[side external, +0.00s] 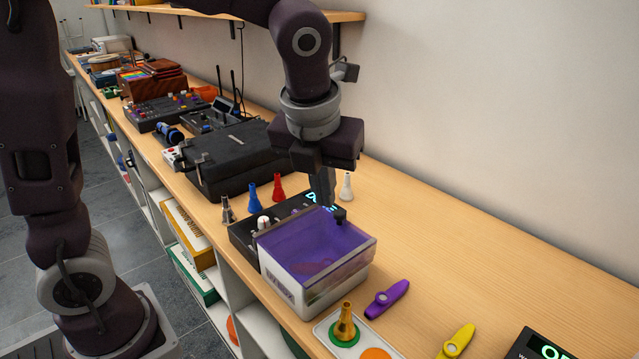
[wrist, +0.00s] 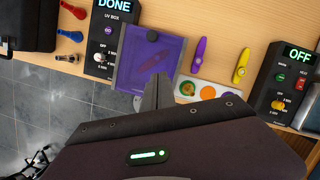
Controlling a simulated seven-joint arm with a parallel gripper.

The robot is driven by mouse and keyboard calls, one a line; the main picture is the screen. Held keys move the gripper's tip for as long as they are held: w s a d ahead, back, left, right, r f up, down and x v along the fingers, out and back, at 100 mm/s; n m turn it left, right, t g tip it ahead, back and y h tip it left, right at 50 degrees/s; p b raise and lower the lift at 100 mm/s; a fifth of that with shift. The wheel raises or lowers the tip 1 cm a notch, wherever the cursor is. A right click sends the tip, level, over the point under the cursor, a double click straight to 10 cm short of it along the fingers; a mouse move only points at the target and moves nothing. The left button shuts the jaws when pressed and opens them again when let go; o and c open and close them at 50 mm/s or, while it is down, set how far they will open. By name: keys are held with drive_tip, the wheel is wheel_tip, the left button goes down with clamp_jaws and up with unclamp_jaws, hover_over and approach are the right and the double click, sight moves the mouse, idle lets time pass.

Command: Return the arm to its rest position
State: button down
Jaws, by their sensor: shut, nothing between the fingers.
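My gripper (side external: 322,192) points down close to a white box with a see-through purple lid (side external: 315,238); I cannot tell whether the fingers touch it. In the wrist view the fingers (wrist: 158,88) are together and empty, in front of the lid's lower right part (wrist: 135,62). The lid appears closed. A faint elongated shape shows through it. A black panel (wrist: 110,38) beside the box reads "DONE" and "UV BOX".
A purple kazoo (side external: 387,299), a yellow kazoo (side external: 456,342) and a tray with coloured discs (side external: 322,328) lie near the box. Small coloured cones and a black case (side external: 225,160) stand behind. A wall shelf (side external: 200,12) is above.

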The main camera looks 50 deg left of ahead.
drive_tip(key=s+a+r+n+t, duration=0.1)
drive_tip(key=s+a+n, duration=0.1)
drive_tip(key=s+n, duration=0.7)
drive_tip(key=s+a+n+t+h, duration=0.1)
drive_tip(key=s+n, duration=0.8)
drive_tip(key=n, duration=1.2)
drive_tip(key=shift+a+r+n+t+h, duration=0.3)
drive_tip(key=shift+a+r, duration=0.05)
drive_tip(key=shift+a, duration=0.5)
